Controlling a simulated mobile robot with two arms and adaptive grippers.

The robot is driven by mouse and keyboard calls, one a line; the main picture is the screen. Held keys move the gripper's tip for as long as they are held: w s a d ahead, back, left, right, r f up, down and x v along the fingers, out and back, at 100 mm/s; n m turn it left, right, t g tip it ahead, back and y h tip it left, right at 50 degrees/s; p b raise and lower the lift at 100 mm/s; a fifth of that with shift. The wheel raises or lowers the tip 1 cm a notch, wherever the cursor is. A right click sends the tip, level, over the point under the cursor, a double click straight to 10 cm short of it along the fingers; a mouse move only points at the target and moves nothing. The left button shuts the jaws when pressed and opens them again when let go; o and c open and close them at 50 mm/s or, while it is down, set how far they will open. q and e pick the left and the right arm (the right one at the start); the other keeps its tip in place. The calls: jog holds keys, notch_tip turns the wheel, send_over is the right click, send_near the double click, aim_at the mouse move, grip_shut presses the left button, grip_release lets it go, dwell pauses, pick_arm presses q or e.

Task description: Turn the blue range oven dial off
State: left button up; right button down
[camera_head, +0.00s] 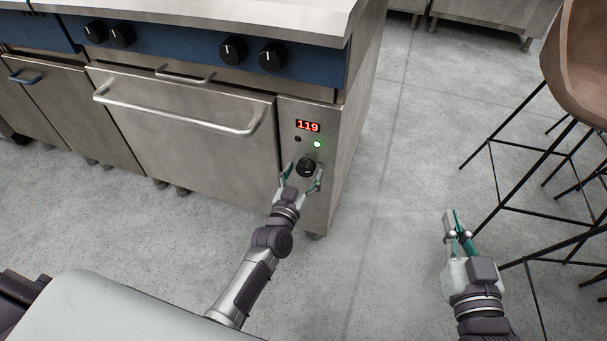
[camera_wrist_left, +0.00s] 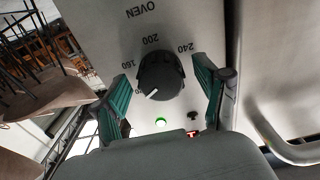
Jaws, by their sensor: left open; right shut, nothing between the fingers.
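The range oven (camera_head: 190,115) is steel with a blue strip along its upper front. Its black oven dial (camera_head: 306,168) is low on the right panel, below a red display (camera_head: 308,126) reading 119 and a lit green light (camera_head: 317,144). In the left wrist view the dial (camera_wrist_left: 161,76) has a white pointer mark and numbers such as 160, 200 and 240 around it. My left gripper (camera_head: 302,178) is open, with one finger on each side of the dial; contact cannot be told. My right gripper (camera_head: 451,213) is shut and empty over the floor at the right.
Several black knobs (camera_head: 271,56) sit on the blue strip above. The oven door has a long bar handle (camera_head: 178,112). A brown stool (camera_head: 580,60) with thin black legs stands at the right. The floor (camera_head: 390,150) between range and stool is clear.

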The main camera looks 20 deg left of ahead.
jog(key=shift+r, duration=0.1)
pick_arm(q)
jog(key=c, duration=1.2)
jog(key=shift+o, duration=0.2)
